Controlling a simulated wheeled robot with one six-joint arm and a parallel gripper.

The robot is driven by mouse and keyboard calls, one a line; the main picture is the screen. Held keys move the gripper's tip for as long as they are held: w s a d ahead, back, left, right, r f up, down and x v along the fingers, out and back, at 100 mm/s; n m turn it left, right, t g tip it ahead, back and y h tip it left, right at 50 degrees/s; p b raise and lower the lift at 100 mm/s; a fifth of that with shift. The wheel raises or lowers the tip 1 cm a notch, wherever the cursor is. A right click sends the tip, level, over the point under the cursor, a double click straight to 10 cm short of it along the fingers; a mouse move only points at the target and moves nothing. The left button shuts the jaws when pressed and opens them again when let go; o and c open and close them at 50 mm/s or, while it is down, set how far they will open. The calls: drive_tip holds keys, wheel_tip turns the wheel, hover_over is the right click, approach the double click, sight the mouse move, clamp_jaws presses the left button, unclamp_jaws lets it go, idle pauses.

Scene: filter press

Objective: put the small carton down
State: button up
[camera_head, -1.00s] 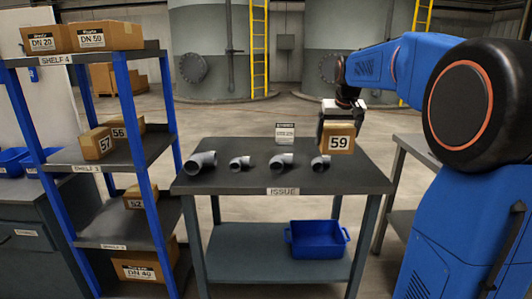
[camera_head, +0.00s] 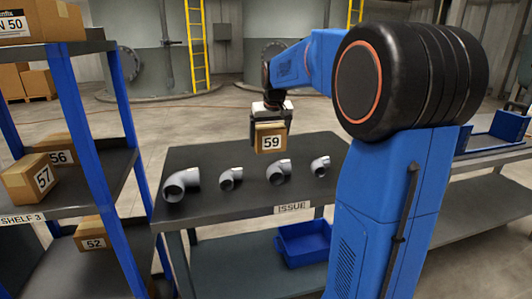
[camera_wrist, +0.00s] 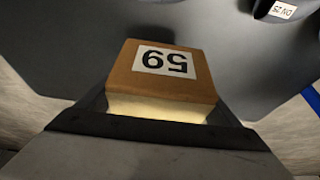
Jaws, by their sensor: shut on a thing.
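The small carton (camera_head: 270,138) is brown with a white label reading 59. My gripper (camera_head: 270,122) is shut on it and holds it above the back part of the issue table (camera_head: 240,197). In the wrist view the carton (camera_wrist: 165,75) fills the middle, its label upside down, with the dark table top beyond it. I cannot tell how large the gap under the carton is.
Several grey pipe elbows, one of them (camera_head: 182,184), stand in a row across the table. Shelves at the left hold cartons 57 (camera_head: 30,178), 56 (camera_head: 62,150) and 52 (camera_head: 90,233). A blue bin (camera_head: 303,243) sits on the table's lower shelf.

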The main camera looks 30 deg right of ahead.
sight(272, 129)
drive_tip(key=shift+f, duration=2.55)
drive_tip(key=shift+f, duration=0.1)
drive_tip(key=o, duration=1.3)
drive_tip(key=shift+c, duration=0.2)
drive_tip(key=v, duration=1.1)
drive_tip(key=shift+s+r, duration=0.2)
drive_tip(key=shift+r, duration=0.15)
drive_tip(key=shift+s+a+r, duration=0.1)
drive_tip(key=shift+s+r, duration=0.05)
drive_tip(key=shift+r, duration=0.05)
